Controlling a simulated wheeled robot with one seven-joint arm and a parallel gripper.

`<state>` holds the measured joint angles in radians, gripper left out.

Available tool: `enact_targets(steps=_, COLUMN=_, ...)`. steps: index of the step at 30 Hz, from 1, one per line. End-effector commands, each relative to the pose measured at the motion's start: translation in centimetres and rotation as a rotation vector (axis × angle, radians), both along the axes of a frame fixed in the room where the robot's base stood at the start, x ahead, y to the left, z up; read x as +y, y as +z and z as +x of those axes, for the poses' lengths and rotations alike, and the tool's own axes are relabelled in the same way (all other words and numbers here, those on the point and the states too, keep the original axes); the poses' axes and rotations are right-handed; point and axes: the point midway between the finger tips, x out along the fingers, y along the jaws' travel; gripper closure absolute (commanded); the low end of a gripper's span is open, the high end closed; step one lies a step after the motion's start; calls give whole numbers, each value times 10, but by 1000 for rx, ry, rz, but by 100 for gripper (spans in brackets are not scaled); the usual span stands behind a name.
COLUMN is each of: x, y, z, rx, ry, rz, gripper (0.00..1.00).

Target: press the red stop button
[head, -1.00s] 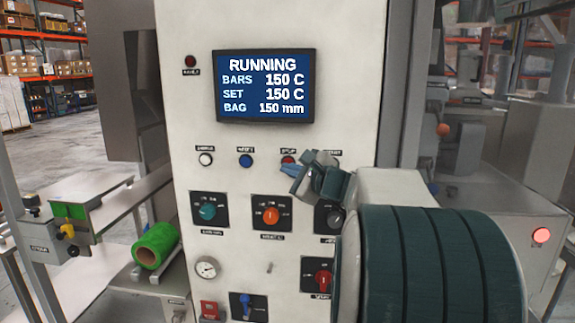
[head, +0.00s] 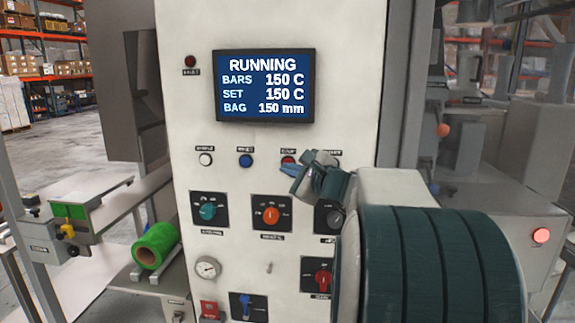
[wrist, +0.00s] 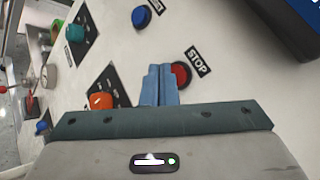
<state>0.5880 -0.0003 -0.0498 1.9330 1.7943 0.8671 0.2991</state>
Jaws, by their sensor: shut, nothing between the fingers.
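The red stop button (wrist: 181,74) shows in the wrist view beside a label reading STOP (wrist: 198,62). My gripper (wrist: 160,70) is shut and empty, its blue fingertips overlapping the button's left edge in that view. I cannot tell whether the tips touch the button. In the head view the red button (head: 288,160) shows just above my gripper (head: 292,170), partly covered by it. The screen (head: 265,86) reads RUNNING, with BARS 150 C, SET 150 C and BAG 150 mm.
The white panel also carries a blue button (head: 246,160), a white button (head: 206,159), a teal knob (head: 208,211) and an orange knob (head: 270,215). A red knob (head: 323,281) sits lower right. A green roll (head: 155,245) lies at the left.

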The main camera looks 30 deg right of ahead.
Motion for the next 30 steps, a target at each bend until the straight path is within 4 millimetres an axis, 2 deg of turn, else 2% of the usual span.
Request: enact_targets(steps=30, x=-5, y=0, z=7, rx=0, ry=0, rz=0, gripper=100)
